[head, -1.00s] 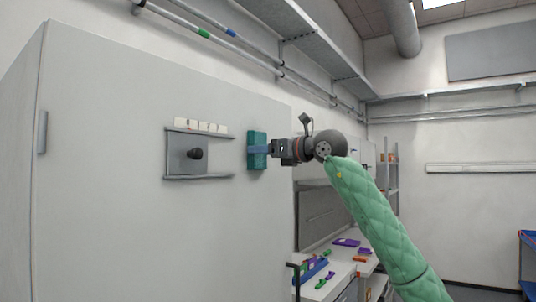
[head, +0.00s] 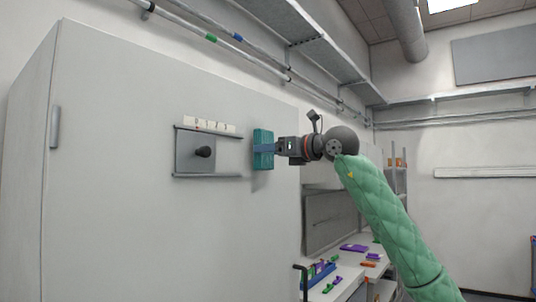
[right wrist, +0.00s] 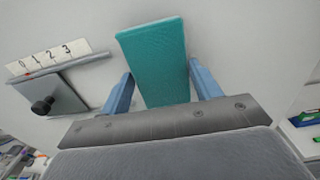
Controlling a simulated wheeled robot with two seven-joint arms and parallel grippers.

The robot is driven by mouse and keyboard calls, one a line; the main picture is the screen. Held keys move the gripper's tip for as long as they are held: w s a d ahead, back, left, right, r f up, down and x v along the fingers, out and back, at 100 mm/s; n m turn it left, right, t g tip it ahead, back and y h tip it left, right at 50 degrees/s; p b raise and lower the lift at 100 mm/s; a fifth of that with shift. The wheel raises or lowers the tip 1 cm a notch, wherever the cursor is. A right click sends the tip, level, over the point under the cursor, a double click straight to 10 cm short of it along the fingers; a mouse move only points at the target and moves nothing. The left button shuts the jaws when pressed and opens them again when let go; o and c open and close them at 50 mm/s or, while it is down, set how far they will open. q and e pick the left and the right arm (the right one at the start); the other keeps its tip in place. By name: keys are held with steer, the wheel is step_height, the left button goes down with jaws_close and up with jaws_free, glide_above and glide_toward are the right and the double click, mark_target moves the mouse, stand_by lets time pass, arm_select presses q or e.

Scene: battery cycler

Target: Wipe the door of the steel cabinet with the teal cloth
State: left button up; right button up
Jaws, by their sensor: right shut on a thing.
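The steel cabinet door (head: 110,200) is a large light grey panel filling the left of the head view, with a vertical handle at its left edge. My right gripper (head: 265,150) is shut on the teal cloth (head: 262,136), a thick folded block held up at the door, right of the sliding plate. In the right wrist view the cloth (right wrist: 155,60) stands between the blue fingers of the gripper (right wrist: 160,85), with the pale door behind it. I cannot tell whether the cloth touches the door. My left gripper is not in view.
A grey plate with a black knob (head: 204,152) sits between rails on the door, under a numbered strip (head: 210,125), just left of the cloth. A bench (head: 345,265) with small coloured parts stands at the right. Pipes and a shelf run above.

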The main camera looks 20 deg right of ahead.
steer(key=b+v, duration=0.1)
steer(key=v, duration=0.3)
steer(key=shift+s+d+b, duration=0.1)
steer(key=shift+d+b, duration=0.05)
steer(key=shift+b, duration=0.2)
steer(key=b+v, duration=0.1)
steer(key=v, duration=0.2)
stand_by(0.4)
stand_by(0.5)
